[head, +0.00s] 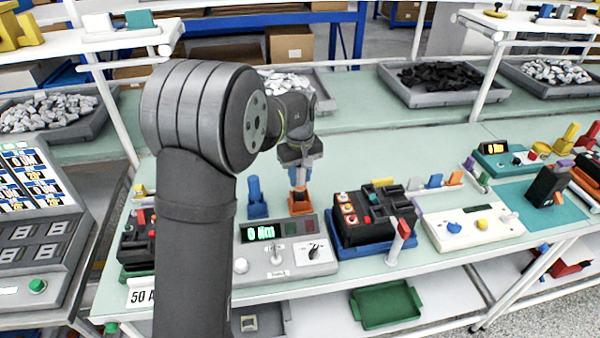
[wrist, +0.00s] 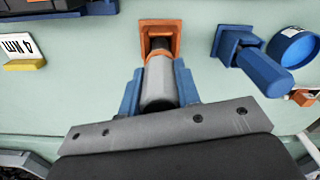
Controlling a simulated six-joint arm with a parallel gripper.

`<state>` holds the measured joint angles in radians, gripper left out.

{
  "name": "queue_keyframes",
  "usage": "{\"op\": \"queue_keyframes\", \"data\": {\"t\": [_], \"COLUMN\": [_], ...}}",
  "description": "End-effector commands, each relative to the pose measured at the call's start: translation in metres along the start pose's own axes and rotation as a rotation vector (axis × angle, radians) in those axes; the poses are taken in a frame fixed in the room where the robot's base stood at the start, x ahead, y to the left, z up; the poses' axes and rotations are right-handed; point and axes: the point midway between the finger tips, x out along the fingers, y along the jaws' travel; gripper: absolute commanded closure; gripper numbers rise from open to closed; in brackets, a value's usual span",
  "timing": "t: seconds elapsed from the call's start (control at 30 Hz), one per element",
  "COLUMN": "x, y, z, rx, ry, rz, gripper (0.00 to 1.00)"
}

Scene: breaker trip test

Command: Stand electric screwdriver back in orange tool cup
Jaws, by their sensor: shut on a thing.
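My gripper (head: 299,177) has blue fingers and is shut on the electric screwdriver, a grey cylinder (wrist: 158,82). In the wrist view the fingers (wrist: 158,88) press on it from both sides. The orange tool cup (head: 300,203) stands on the bench straight below the gripper in the head view. The cup also shows in the wrist view (wrist: 160,27), at the far end of the screwdriver. The screwdriver's lower end meets or overlaps the cup's mouth there; I cannot tell how far inside it is. In the head view my arm and gripper hide most of the tool.
A blue cup with a blue tool (head: 256,198) stands just left of the orange cup. A grey tester with a green display (head: 285,250) lies in front. A blue-based breaker fixture (head: 372,220) is to the right. Bench behind is fairly clear.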

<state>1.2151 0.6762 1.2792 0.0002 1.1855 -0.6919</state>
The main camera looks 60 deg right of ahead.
Motion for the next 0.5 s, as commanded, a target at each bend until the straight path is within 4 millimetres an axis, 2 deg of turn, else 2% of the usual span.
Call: {"op": "queue_keyframes", "data": {"t": [0.5], "x": [0.013], "y": [0.000], "z": [0.000], "rx": [0.000], "ry": [0.001], "rz": [0.000], "gripper": [0.93]}}
